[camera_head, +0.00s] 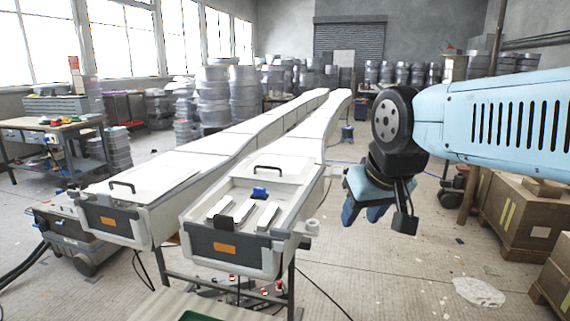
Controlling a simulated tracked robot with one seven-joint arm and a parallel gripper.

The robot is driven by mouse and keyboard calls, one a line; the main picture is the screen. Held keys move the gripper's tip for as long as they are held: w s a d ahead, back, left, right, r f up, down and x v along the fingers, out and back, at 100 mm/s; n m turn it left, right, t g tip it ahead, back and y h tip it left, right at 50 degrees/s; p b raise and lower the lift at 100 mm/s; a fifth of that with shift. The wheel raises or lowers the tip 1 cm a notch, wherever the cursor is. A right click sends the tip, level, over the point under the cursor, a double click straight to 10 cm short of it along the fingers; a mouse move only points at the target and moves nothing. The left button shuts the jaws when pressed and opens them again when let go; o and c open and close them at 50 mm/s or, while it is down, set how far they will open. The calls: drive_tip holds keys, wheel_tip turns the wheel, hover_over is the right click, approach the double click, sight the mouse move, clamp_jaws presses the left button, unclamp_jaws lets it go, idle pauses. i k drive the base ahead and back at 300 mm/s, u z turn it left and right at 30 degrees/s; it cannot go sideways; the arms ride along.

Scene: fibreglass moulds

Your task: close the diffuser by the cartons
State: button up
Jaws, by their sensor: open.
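Two long white diffusers stand side by side. The right one (232,264), nearer the cartons (525,222), has its front compartment open. Its white lid (283,167) with a black handle (272,170) sits behind the opening. Inside lie a few pale bars (243,211) and a small blue piece (260,193). The left diffuser (120,222) has a white lid (140,183) with a black handle (122,186) over its front. My gripper (362,213) is open and empty, pointing down to the right of the right diffuser, apart from it.
A workbench (48,128) with tools stands at the left. Stacked metal drums (243,92) stand behind the diffusers. A white patch (478,292) lies on the floor at the right. The floor between the right diffuser and the cartons is mostly clear.

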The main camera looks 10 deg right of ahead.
sight(276, 162)
drive_tip(key=u, duration=1.05)
drive_tip(key=i, duration=0.1)
drive_tip(key=z, duration=3.5)
drive_tip(key=i, duration=0.2)
drive_tip(key=u, duration=2.7)
drive_tip(key=i, duration=0.5)
drive_tip(key=z, duration=0.05)
